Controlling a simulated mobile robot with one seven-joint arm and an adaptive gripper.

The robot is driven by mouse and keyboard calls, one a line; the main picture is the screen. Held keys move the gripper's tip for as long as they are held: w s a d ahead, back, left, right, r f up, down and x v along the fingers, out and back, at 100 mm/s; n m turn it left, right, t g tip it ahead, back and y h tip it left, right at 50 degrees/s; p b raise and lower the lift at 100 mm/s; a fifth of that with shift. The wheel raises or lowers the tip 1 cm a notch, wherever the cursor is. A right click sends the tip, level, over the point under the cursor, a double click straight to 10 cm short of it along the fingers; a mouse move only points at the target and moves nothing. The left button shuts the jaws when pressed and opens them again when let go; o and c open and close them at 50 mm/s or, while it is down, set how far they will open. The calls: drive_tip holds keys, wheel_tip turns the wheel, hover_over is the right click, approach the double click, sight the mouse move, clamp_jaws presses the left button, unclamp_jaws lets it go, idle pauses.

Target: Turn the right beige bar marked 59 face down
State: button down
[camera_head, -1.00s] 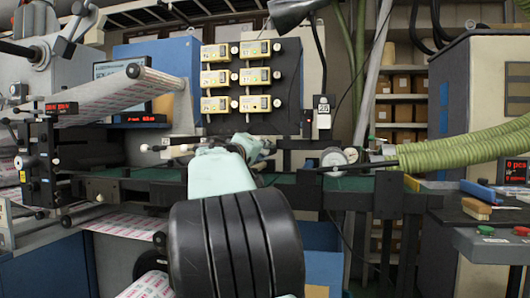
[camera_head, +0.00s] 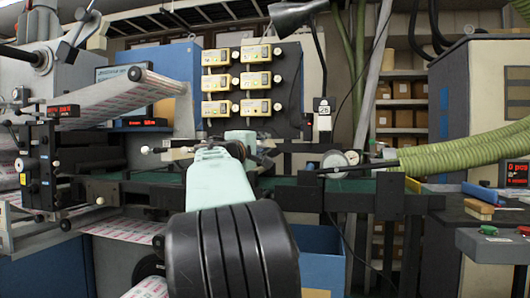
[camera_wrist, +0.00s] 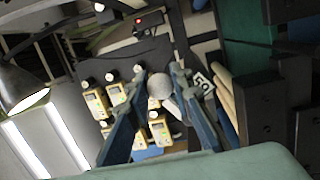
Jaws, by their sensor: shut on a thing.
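My gripper (camera_wrist: 158,78) shows in the wrist view as two blue fingers, apart, with a pale round-ended thing (camera_wrist: 160,86) between their tips. I cannot tell whether this is a beige bar. A small white tag (camera_wrist: 203,84) with dark digits, possibly 59, shows just right of the right finger, tilted. Beige shapes (camera_wrist: 226,98) lie beside it; I cannot tell whether they are bars or boxes farther off. In the head view my arm covers the middle of the green-topped bench (camera_head: 150,174), and my gripper's fingers and their load are hidden.
A black panel with several yellow boxes (camera_head: 215,82) stands behind the bench. A desk lamp (camera_head: 300,14) hangs above it. A round gauge (camera_head: 334,160) and green hoses (camera_head: 450,155) are right. A printed web (camera_head: 130,88) and rollers crowd the left.

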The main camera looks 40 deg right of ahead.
drive_tip(key=n, duration=0.1)
drive_tip(key=r+n, duration=0.1)
drive_tip(key=n, duration=0.1)
drive_tip(key=w+a+n+t, duration=0.1)
drive_tip(key=n, duration=0.1)
drive_tip(key=shift+r, duration=0.2)
drive_tip(key=n, duration=0.1)
drive_tip(key=n+t, duration=0.1)
drive_tip(key=n, duration=0.1)
drive_tip(key=w+n, duration=0.1)
drive_tip(key=shift+a+r+n, duration=0.3)
drive_tip(key=shift+a+r, duration=0.1)
drive_tip(key=n, duration=0.2)
drive_tip(key=w+a+n+t+y, duration=0.1)
drive_tip(key=n, duration=0.1)
drive_tip(key=shift+w+r, duration=0.1)
drive_tip(key=shift+r, duration=0.1)
drive_tip(key=w+a+f+n+y+p, duration=0.1)
drive_tip(key=n+p, duration=0.4)
drive_tip(key=n, duration=0.5)
drive_tip(key=w+a+f+n+t+y+p, duration=0.1)
drive_tip(key=w+a+f+n+y+p, duration=0.1)
drive_tip(key=n, duration=0.8)
drive_tip(key=shift+w+f+y+p, duration=0.4)
drive_tip(key=shift+f+y+p, duration=0.3)
drive_tip(key=shift+f+p, duration=0.65)
drive_tip(key=shift+r+n, duration=0.1)
drive_tip(key=shift+n, duration=0.2)
